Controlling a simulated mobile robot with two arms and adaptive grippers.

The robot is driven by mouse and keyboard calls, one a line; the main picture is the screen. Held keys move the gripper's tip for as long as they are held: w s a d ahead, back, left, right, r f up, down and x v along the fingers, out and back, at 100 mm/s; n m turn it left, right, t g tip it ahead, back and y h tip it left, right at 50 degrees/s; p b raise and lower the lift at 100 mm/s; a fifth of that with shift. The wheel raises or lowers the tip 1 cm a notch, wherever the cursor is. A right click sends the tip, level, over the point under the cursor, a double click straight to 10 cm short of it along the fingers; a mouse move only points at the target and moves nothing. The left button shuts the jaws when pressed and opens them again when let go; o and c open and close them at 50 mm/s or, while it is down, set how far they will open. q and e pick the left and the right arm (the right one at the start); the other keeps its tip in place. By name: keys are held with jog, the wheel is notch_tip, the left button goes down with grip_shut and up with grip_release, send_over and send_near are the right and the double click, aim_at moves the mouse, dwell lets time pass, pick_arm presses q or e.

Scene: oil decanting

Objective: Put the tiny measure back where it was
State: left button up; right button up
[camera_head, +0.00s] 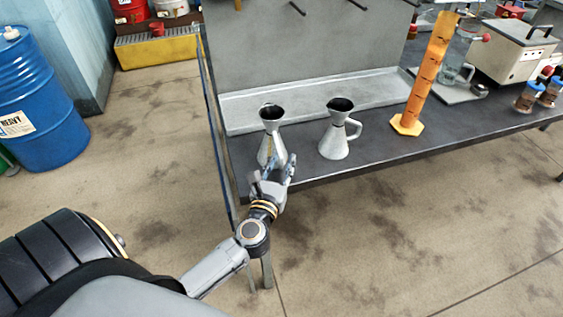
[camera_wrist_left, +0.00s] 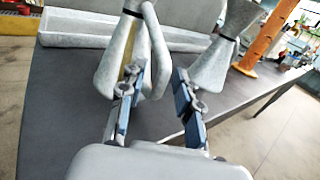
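Two grey metal measures with flared mouths and narrow necks are on the dark bench; I cannot tell for sure which is the tiny one. The left measure (camera_head: 271,128) is near the bench's left front corner, with my left gripper (camera_head: 274,172) right in front of its base. In the left wrist view, this measure (camera_wrist_left: 110,65) and its handle (camera_wrist_left: 162,62) are just beyond the parted fingertips (camera_wrist_left: 158,92). The handle lies in line with the gap, and I see no grip on it. The right measure (camera_head: 337,137) stands upright beside it, handle to the right. My right gripper is out of view.
An orange graduated cylinder (camera_head: 424,82) stands right of the measures, with a glass jug (camera_head: 458,60), a white instrument (camera_head: 513,52) and small jars (camera_head: 537,94) farther right. A grey raised panel (camera_head: 300,52) backs the bench. A blue drum (camera_head: 38,105) stands at left.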

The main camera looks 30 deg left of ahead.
pick_arm(q)
jog(key=shift+r, duration=0.3)
jog(key=b+v, duration=0.3)
jog(key=v, duration=0.9)
jog(key=shift+f, duration=0.15)
jog(key=shift+f, duration=0.1)
